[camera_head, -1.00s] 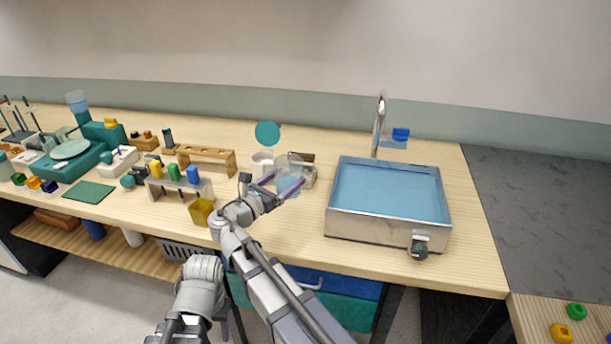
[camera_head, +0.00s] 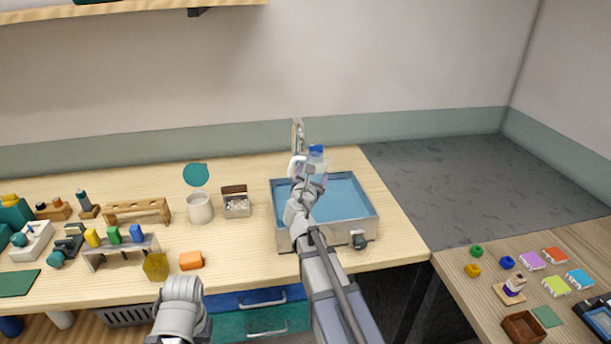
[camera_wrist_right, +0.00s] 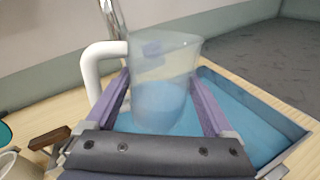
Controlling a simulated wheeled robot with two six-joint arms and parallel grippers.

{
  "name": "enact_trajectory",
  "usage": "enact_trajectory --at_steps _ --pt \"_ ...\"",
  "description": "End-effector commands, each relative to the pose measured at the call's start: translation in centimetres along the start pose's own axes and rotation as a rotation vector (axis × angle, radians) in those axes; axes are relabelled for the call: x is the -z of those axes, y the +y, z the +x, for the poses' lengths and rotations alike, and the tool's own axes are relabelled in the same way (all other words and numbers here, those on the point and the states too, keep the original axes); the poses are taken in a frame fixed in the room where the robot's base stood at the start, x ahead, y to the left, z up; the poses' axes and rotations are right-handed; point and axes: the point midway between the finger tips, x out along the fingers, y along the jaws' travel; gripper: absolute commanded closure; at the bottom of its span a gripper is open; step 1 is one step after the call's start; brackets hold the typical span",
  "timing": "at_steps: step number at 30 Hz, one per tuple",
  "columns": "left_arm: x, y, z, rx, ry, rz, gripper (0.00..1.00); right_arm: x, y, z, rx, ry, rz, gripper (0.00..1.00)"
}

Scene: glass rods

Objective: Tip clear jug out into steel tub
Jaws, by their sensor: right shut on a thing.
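The clear jug (camera_head: 318,169) has a white handle (camera_head: 294,166) on its left side. My right gripper (camera_head: 310,181) is shut on the jug and holds it over the back part of the steel tub (camera_head: 343,232). In the right wrist view the jug (camera_wrist_right: 160,70) stands between the two purple fingers, mouth up and roughly upright. Its lower part looks blue; I cannot tell whether this is liquid inside or the tub seen through it. The tub (camera_wrist_right: 255,92) is blue inside and lies behind and to the right of the jug there. My left gripper is not in view.
A tap (camera_head: 297,135) rises behind the tub, close to the jug. A whitish pot (camera_head: 199,209) and a small box (camera_head: 236,205) stand left of the tub. An orange block (camera_head: 191,260) lies near the front edge. Bench right of the tub is clear.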

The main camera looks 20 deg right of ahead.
Motion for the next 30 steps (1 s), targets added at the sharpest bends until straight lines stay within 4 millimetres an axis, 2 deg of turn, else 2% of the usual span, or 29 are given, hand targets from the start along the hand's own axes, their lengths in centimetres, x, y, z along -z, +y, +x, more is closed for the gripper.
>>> enact_trajectory --at_steps 8,16,17,20,30 --pt "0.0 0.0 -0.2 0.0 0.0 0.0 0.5 0.7 0.0 0.0 0.0 0.04 0.097 0.83" --pt "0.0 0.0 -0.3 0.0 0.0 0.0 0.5 3.1 -0.1 0.1 0.001 0.174 0.422 0.83" --pt "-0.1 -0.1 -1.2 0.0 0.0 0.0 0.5 2.4 -0.1 0.0 0.002 0.187 0.454 0.83" --pt "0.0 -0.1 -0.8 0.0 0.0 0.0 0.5 2.9 -0.1 0.1 -0.001 0.191 0.46 0.83" --pt "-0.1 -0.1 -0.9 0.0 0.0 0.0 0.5 2.7 -0.4 0.1 0.011 0.187 0.461 0.83"
